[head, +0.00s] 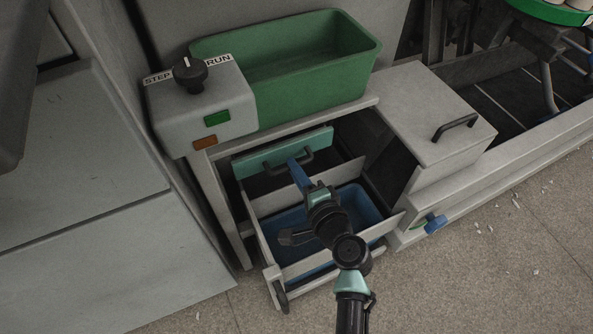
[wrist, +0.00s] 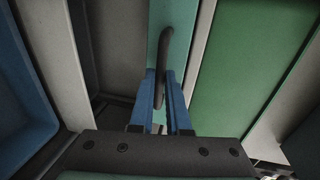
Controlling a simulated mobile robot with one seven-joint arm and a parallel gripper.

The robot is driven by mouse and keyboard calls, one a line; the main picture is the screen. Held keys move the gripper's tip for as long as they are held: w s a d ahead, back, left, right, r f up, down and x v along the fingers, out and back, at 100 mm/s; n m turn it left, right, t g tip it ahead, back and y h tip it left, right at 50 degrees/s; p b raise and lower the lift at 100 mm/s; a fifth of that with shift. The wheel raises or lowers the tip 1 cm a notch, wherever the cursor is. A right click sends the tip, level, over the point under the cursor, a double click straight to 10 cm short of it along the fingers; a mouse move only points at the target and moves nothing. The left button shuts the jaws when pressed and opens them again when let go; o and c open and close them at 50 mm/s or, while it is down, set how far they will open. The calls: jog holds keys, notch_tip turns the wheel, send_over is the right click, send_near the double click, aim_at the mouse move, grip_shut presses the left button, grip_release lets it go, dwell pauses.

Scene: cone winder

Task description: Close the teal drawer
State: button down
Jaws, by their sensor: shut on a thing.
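The teal drawer (head: 258,160) shows its front panel under the bench top in the head view, and the panel (wrist: 180,20) also shows in the wrist view. I cannot tell how far out it stands. Its dark bar handle (wrist: 163,45) is on the panel. My gripper (head: 294,163) reaches up to the handle from the front, with blue fingers on it. In the wrist view my gripper (wrist: 162,76) has its fingers closed on either side of the handle's end. Part of the handle is hidden by the fingers.
A lower frame (head: 255,213) with a blue bin (head: 362,203) stands pulled out below, under my arm. A green bin (head: 310,96) and a grey control box (head: 165,119) are above. A grey box with a black handle (head: 455,126) stands right.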

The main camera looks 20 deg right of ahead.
aim_at(286, 155)
jog(key=shift+r+x, duration=0.15)
jog(key=shift+x, duration=0.6)
jog(key=shift+r+x, duration=0.15)
jog(key=shift+x, duration=0.55)
jog(key=shift+w, duration=0.1)
jog(key=c, duration=0.9)
grip_release()
jog(key=p+v, duration=0.3)
jog(key=v, duration=1)
